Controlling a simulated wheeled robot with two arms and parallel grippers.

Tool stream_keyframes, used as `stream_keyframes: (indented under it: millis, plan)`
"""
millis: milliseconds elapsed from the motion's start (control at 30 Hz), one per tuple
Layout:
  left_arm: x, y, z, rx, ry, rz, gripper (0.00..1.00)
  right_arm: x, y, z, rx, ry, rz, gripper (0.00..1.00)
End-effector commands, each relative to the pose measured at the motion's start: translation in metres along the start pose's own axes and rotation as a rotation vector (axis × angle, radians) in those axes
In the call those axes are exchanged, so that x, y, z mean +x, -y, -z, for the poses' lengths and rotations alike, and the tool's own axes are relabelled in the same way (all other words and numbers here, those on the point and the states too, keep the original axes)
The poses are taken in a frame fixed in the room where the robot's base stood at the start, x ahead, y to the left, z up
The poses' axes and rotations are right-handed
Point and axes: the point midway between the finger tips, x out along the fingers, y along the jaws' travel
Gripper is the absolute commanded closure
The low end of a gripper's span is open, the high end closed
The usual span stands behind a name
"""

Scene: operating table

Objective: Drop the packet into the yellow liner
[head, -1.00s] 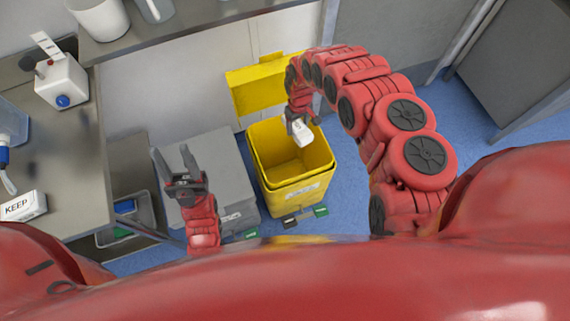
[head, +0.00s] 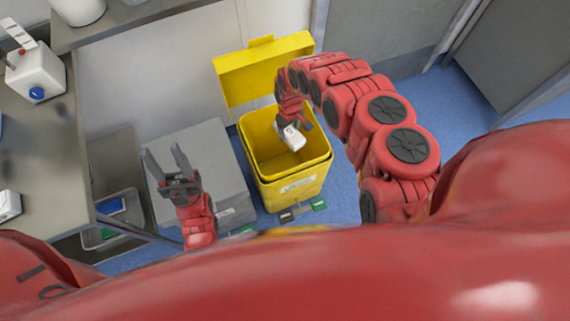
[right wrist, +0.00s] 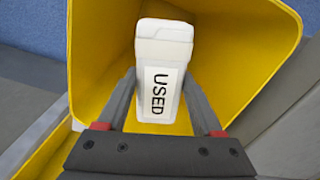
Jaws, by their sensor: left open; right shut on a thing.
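The white packet (head: 291,137) is in my right gripper (head: 295,126), above the open mouth of the yellow liner (head: 262,135) in the head view. In the right wrist view the packet (right wrist: 160,70) bears a label reading USED, and the right gripper (right wrist: 160,100) is shut on it with a finger on each side. The yellow walls of the liner (right wrist: 235,60) surround the packet in that view. My left gripper (head: 168,158) is open and empty, over the grey bin to the left of the yellow bin.
The yellow lid (head: 262,70) stands raised behind the bin. A grey closed bin (head: 200,165) is beside it on the left. A steel counter (head: 45,150) with a white box (head: 36,75) is at the left. Blue floor (head: 345,200) is free at the right.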

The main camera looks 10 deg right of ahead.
Motion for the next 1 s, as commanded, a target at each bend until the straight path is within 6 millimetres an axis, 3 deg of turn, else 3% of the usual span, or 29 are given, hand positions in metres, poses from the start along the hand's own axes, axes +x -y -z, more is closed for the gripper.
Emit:
stream_keyframes:
  millis: [100,133,300,667,1000]
  plan:
    - [0.001,0.000,0.000,0.000,0.000,0.000,0.50,-0.001,0.000,0.000,0.000,-0.001,0.000,0.89]
    - [0.001,0.000,0.000,0.000,0.000,0.000,0.50,-0.001,0.000,0.000,0.000,-0.001,0.000,0.27]
    - [0.001,0.000,0.000,0.000,0.000,0.000,0.50,-0.001,0.000,0.000,0.000,0.000,0.000,0.00]
    - [0.001,0.000,0.000,0.000,0.000,0.000,0.50,-0.007,0.000,0.001,-0.001,-0.002,0.000,0.00]
    - [0.001,0.000,0.000,0.000,0.000,0.000,0.50,-0.061,-0.001,0.000,-0.001,0.001,-0.002,0.00]
